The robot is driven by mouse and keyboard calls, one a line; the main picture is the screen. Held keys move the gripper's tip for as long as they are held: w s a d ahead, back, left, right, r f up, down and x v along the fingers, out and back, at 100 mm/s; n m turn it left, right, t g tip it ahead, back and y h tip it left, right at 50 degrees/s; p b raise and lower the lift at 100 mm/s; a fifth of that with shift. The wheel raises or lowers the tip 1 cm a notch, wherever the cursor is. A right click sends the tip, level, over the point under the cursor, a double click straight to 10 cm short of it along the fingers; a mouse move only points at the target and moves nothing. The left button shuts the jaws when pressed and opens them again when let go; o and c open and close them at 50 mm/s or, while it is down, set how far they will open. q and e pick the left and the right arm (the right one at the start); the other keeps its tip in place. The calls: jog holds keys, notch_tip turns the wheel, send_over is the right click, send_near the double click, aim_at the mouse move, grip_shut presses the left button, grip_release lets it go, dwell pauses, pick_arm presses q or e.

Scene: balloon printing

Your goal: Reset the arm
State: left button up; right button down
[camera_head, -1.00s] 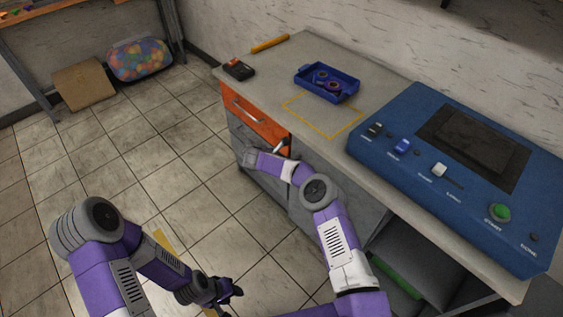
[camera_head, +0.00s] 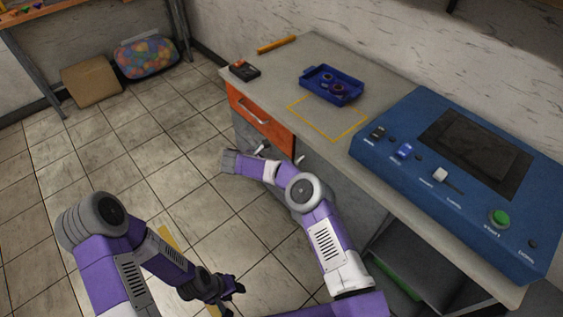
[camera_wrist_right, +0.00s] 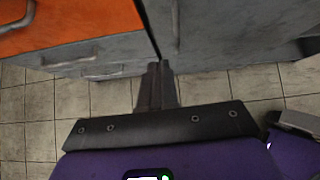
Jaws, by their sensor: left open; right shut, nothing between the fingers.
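My left gripper (camera_head: 230,288) is low over the tiled floor at the bottom of the head view, open and empty. My right arm reaches up from the bottom right in the head view, and its wrist end is in front of the grey cabinet below the worktop. In the right wrist view my right gripper (camera_wrist_right: 157,72) is shut with nothing between its fingers. It is over the floor beside the cabinet drawers. In the head view the right fingertips cannot be made out.
An orange drawer (camera_head: 245,113) faces my right arm. Open floor lies left.

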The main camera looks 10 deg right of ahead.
jog(key=shift+v, duration=1.65)
jog(key=shift+w+a, duration=0.15)
jog(key=shift+w, duration=0.1)
jog(key=s+f+n+t+y+p, duration=0.15)
jog(key=s+f+n+y, duration=0.3)
jog(key=n, duration=1.05)
jog(key=s+f+n+t+y, duration=0.3)
jog(key=s+f+n+y, duration=0.15)
jog(key=n, duration=0.95)
jog(key=s+d+f+n+g+y, duration=0.1)
jog(key=s+n+g, duration=0.3)
jog(key=s+n, duration=0.4)
jog(key=s+d+f+n+g+y, duration=0.2)
jog(key=s+n+g, duration=0.3)
jog(key=s, duration=1.6)
jog(key=n, duration=0.2)
jog(key=shift+s+n, duration=0.3)
jog(key=shift+n, duration=0.1)
